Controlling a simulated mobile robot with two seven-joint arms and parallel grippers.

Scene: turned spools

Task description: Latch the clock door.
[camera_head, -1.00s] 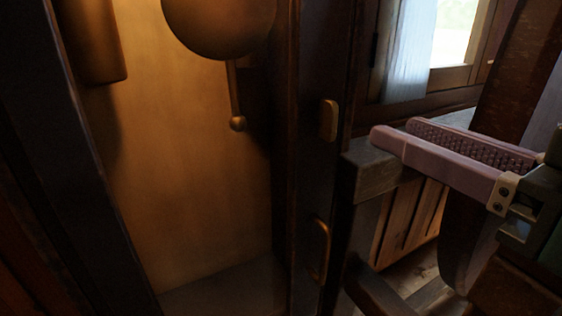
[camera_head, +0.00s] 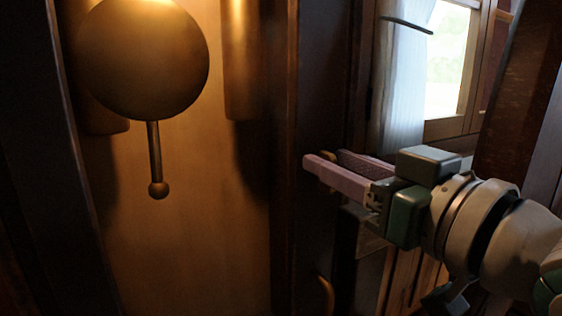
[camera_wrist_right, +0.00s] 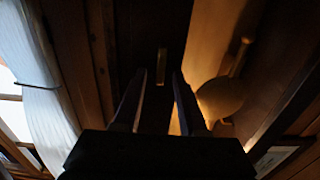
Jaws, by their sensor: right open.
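The tall clock case has a lit golden interior with a round pendulum bob (camera_head: 142,58) hanging on a rod. The dark upright of the clock door (camera_head: 312,95) runs along the right of the opening. A small brass latch piece (camera_wrist_right: 162,62) on it shows upright in the right wrist view, ahead of and between the fingertips. In the head view it is mostly hidden behind my fingers. A brass handle (camera_head: 326,293) sits lower on the upright. My right gripper (camera_head: 322,159) is open and empty in front of the latch; contact cannot be told. My left gripper is not in view.
Cylindrical weights (camera_head: 246,60) hang inside the case beside the pendulum. Right of the clock are a window (camera_head: 450,65) with a pale curtain (camera_head: 403,85) and slatted wooden furniture (camera_head: 405,285) below.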

